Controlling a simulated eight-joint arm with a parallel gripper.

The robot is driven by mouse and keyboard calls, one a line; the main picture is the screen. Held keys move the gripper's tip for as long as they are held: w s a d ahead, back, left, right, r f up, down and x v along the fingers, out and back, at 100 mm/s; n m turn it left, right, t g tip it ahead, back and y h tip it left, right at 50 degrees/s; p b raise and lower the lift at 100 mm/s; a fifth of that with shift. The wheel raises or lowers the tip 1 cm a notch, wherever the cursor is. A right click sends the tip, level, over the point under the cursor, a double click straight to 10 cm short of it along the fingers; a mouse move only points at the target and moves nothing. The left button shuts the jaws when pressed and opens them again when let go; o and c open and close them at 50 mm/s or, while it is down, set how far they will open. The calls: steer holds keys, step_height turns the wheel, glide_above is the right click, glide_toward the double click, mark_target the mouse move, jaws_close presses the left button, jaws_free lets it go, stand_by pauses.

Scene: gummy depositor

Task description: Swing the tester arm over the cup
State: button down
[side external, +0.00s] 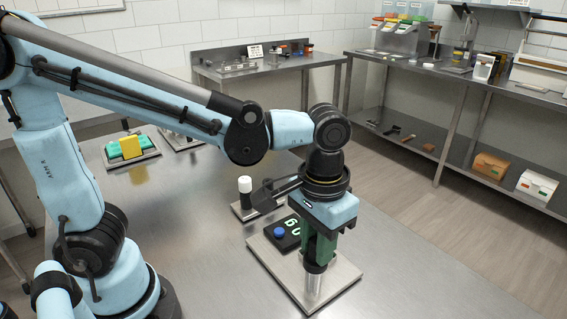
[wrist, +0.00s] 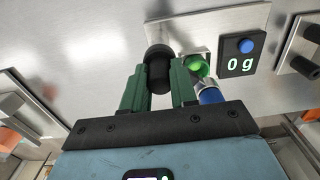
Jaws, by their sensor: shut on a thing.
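My gripper (side external: 316,255) points down over a metal plate (side external: 268,254) at the front of the bench. In the wrist view its green fingers (wrist: 160,72) are shut around a black knob (wrist: 157,54), which looks like the handle of the tester arm. A shiny metal cylinder (side external: 314,284) stands under the fingers in the side view; I cannot tell whether it is the cup or part of the tester. In the wrist view a round green part (wrist: 198,66) and a blue-and-white cylinder (wrist: 209,94) sit just right of the fingers. The fingers partly hide the tester arm.
A black display (side external: 287,236) with a blue button sits on the plate; it reads 0 g in the wrist view (wrist: 241,55). Behind it stands a small base (side external: 242,211) with a white-topped post (side external: 244,184). A green-and-yellow item (side external: 130,147) lies far left. The bench right of the plate is clear.

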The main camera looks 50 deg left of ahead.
steer(key=shift+m, duration=0.3)
steer(key=c, duration=0.9)
jaws_free()
steer(key=shift+r, duration=0.1)
step_height(320, 180, up, 12)
steer(key=shift+f, duration=0.1)
steer(key=a+f+t, duration=0.2)
steer(key=a+f, duration=0.1)
steer(key=a, duration=0.1)
steer(key=a+f+t, duration=0.2)
steer(key=a+f, duration=0.2)
steer(key=a, duration=0.1)
steer(key=a+f+t, duration=0.3)
steer(key=a, duration=0.2)
steer(key=shift+w+f, duration=0.15)
steer(key=shift+w, duration=0.1)
